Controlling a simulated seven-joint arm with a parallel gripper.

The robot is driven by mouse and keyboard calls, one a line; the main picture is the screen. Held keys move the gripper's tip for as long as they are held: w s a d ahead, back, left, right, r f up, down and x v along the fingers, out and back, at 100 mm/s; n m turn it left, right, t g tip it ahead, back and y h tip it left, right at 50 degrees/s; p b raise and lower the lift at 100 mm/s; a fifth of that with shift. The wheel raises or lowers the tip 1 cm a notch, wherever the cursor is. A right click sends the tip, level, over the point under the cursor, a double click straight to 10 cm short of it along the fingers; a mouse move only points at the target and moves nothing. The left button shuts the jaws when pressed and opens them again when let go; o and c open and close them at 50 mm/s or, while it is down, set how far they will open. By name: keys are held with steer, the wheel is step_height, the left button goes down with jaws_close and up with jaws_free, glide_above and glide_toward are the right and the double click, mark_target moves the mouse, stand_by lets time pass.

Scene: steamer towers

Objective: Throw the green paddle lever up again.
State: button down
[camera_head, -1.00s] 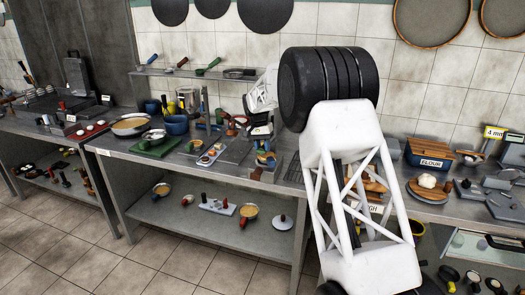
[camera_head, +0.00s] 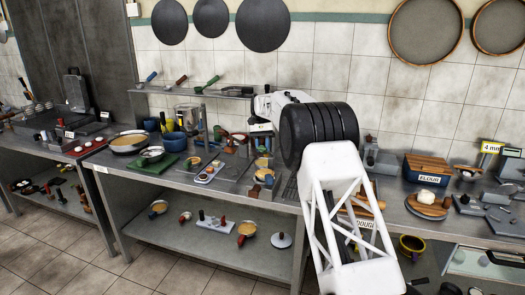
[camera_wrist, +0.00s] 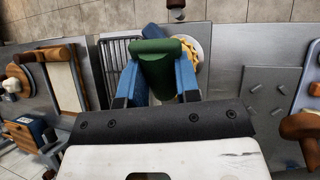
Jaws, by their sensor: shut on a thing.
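In the wrist view a dark green piece, which looks like the green paddle lever (camera_wrist: 157,72), sits between the two blue fingers of my gripper (camera_wrist: 158,76). The fingers press on it from both sides, and its rounded crossbar end lies toward the top of the picture. In the head view my gripper (camera_head: 261,128) is at the back of the middle bench, below the wall shelf. There the lever cannot be made out, and its mounting is hidden in both views.
A dark wire rack (camera_wrist: 117,60) lies left of the lever, and a grey plate with small pegs (camera_wrist: 262,95) lies right. The bench (camera_head: 125,168) is crowded around my gripper. A shelf (camera_head: 195,92) runs along the wall.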

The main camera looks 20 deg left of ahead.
stand_by(0.3)
steer(key=c, duration=0.8)
jaws_free()
steer(key=shift+r, duration=0.1)
steer(key=shift+r, duration=1.6)
steer(key=shift+s+d+r, duration=0.35)
steer(key=shift+s+d, duration=1)
steer(key=shift+s, duration=1.05)
steer(key=shift+s+d+r, duration=0.2)
steer(key=shift+s+d, duration=1)
steer(key=shift+s, duration=1.1)
steer(key=shift+s+d+r, duration=0.25)
steer(key=shift+s+d, duration=1)
steer(key=shift+s, duration=1.05)
